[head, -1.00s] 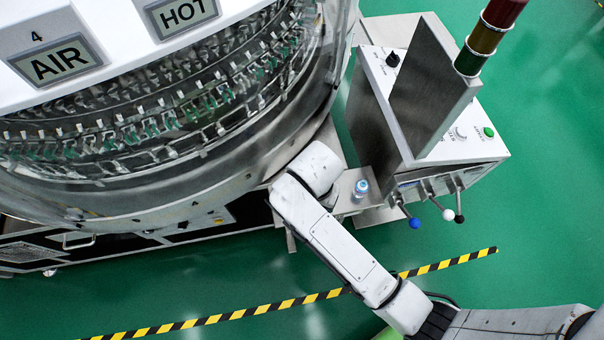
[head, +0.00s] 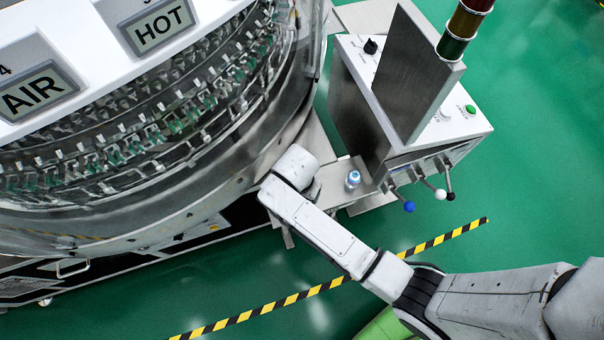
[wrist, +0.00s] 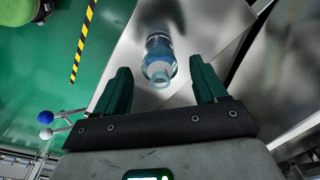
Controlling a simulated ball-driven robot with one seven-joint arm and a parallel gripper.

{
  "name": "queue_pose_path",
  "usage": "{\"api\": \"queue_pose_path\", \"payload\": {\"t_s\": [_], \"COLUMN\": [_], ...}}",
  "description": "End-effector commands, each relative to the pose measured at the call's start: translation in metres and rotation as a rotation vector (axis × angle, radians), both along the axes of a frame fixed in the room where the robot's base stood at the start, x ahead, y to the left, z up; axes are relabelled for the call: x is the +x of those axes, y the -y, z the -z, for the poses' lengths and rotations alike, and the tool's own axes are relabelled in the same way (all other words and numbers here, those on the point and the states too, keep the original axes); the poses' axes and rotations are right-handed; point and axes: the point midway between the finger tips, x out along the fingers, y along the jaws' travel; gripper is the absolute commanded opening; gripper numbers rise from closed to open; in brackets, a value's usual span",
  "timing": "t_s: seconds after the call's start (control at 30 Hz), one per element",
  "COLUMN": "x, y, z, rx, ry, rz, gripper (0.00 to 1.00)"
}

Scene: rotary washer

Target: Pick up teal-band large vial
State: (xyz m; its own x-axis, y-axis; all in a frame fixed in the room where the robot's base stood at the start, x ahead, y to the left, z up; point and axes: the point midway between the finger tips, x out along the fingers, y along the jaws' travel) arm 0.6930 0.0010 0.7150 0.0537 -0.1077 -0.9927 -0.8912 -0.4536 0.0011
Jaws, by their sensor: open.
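The vial (wrist: 159,58) is clear with a blue-teal band and stands on a metal shelf (wrist: 126,52) in the wrist view. In the head view the vial (head: 353,179) is small, on the shelf between the washer and the control box. My gripper (wrist: 162,82) is open in the wrist view, with its two dark green fingers apart. The vial shows in the gap between the fingers and beyond their tips, with nothing gripped. In the head view my arm covers the gripper's fingers.
The round washer (head: 130,215) stands to the left of the shelf in the head view. The control box (head: 412,110) with knobbed levers (head: 409,206) stands to the right. A yellow-black floor stripe (head: 330,284) crosses the green floor. A metal wall (wrist: 285,70) rises at right in the wrist view.

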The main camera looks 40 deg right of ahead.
Motion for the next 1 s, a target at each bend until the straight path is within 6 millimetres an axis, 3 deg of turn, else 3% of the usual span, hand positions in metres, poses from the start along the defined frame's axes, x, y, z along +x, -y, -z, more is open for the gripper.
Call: {"api": "queue_pose_path", "payload": {"t_s": [0.2, 0.47, 1.0], "x": [0.002, 0.002, 0.001], "y": [0.003, 0.003, 0.003], "z": [0.022, 0.023, 0.023], "rx": [0.0, 0.0, 0.0], "ry": [0.001, 0.001, 0.001], "rz": [0.0, 0.0, 0.0], "gripper": [0.71, 0.7, 0.19]}}
